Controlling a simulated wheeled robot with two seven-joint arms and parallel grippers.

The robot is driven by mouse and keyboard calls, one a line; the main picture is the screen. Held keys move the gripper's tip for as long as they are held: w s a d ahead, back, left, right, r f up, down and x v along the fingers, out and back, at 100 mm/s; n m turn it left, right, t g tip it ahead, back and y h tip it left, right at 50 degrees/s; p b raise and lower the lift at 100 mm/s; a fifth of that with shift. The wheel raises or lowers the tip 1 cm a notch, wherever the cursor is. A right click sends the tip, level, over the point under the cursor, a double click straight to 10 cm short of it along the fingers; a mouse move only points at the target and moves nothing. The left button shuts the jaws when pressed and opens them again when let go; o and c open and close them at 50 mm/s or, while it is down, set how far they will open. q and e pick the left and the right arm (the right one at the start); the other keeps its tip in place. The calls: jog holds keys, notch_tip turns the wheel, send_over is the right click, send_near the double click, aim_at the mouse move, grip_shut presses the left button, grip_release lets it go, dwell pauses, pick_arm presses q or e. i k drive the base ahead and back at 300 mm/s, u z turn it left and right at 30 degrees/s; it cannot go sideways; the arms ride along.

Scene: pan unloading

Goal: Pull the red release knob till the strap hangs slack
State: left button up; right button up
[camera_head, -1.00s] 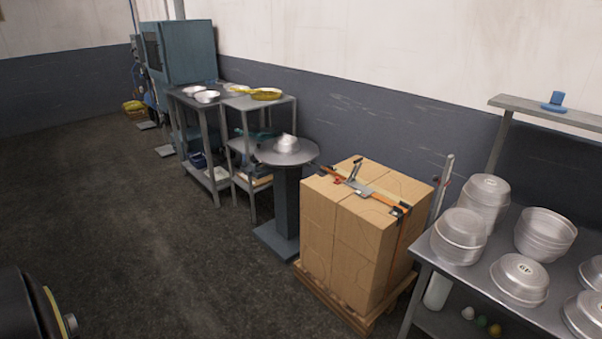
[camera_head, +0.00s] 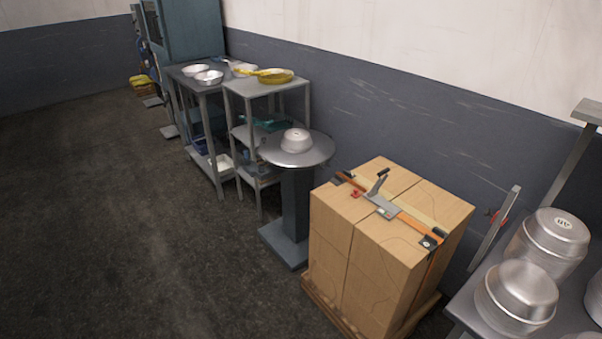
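A small red knob (camera_head: 355,194) sits beside the grey ratchet buckle (camera_head: 382,206) on top of a stack of cardboard boxes (camera_head: 360,250). The buckle's lever, with a dark grip, is tilted up. An orange strap (camera_head: 410,223) runs across the box tops through the buckle and over the right edge at a dark corner protector (camera_head: 431,242). It lies flat along the top. Neither gripper shows in the head view.
The boxes stand on a wooden pallet (camera_head: 333,309). A round grey pedestal table (camera_head: 318,155) with a metal pan (camera_head: 296,140) is left of them. A metal table (camera_head: 466,305) with stacked pans (camera_head: 517,297) is at right. Dark floor (camera_head: 150,240) is open at left.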

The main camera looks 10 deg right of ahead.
aim_at(355, 194)
jog(key=z, duration=0.2)
jog(key=i, duration=1.2)
jog(key=z, duration=0.75)
